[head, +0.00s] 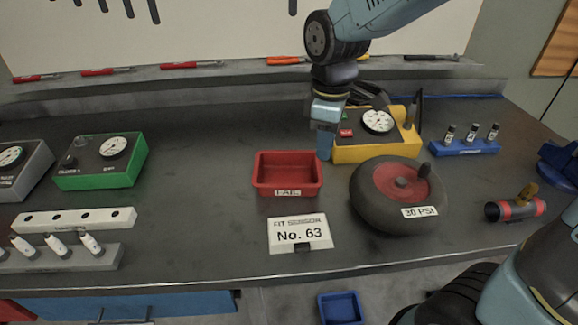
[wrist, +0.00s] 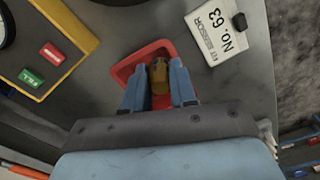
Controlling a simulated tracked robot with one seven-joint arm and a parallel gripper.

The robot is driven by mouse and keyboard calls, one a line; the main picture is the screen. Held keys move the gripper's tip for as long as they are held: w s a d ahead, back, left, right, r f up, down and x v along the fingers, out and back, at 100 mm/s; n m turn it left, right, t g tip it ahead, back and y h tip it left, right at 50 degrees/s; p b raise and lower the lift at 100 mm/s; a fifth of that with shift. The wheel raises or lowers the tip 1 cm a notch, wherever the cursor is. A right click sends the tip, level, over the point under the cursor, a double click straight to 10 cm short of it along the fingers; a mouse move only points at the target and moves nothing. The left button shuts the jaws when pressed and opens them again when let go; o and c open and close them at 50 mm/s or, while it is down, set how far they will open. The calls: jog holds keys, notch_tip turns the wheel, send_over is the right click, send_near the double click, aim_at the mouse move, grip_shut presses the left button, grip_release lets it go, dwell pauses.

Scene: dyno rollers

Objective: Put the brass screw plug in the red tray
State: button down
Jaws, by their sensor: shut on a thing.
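The red tray (head: 262,185) sits on the dark bench near the middle of the head view, with a label reading FAIL on its front wall. My gripper (head: 324,150) points down at the tray's back right corner. In the wrist view the brass screw plug (wrist: 159,75) is between the two blue fingers of my gripper (wrist: 158,68), which are shut on it. The red tray (wrist: 124,72) shows behind the plug and fingers there. The plug cannot be made out in the head view, and I cannot tell its height above the tray floor.
A yellow gauge box (head: 375,153) stands just right of my gripper. A black wheel (head: 385,215) marked 30 PSI is right of the tray. A No. 63 card (head: 300,234) is in front. A red-banded pipe (head: 515,209) lies at right.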

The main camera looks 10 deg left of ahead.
jog(key=w+a+f, duration=0.1)
jog(key=a+f, duration=0.1)
jog(key=w+a+f, duration=0.1)
jog(key=a+f, duration=0.2)
jog(key=w+a+f, duration=0.2)
jog(key=a, duration=0.1)
jog(key=shift+a+f, duration=0.15)
jog(key=shift+f, duration=1.8)
jog(key=c, duration=0.9)
grip_release()
